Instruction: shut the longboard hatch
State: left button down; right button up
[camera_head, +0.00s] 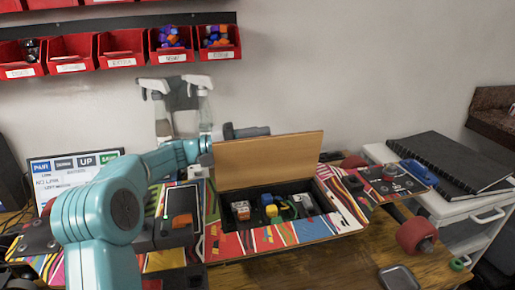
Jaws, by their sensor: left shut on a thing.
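The longboard (340,200) lies across the workbench with a colourful striped deck. Its hatch lid (268,160), a plain wooden panel, stands up steeply at the back of the opening. The open compartment (290,222) below is dark and holds several small things, among them a brownish block (241,209) and a yellow and blue block (270,205). My left arm comes in from the left, and its dark gripper (248,131) is at the lid's upper left edge, shut on the lid. Its fingertips are partly hidden behind the lid. My right gripper is not in view.
Red bins (122,48) hang on the wall above. Spray bottles (200,105) stand behind the arm. A red wheel (416,236) shows at the board's right. A black notebook (450,160) lies on a white drawer unit. A dark tray (398,278) lies on the bench front.

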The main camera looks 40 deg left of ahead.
pick_arm(q)
jog(key=shift+s+d, duration=0.15)
jog(key=shift+d, duration=0.05)
jog(key=shift+r+m, duration=0.1)
jog(key=shift+m, duration=0.2)
jog(key=c, duration=0.8)
grip_release()
jog(key=shift+a, duration=0.1)
jog(key=p+v, duration=0.1)
jog(key=v, duration=1.5)
jog(key=shift+s+a, duration=0.1)
jog(key=shift+s, duration=0.05)
jog(key=shift+c, duration=0.2)
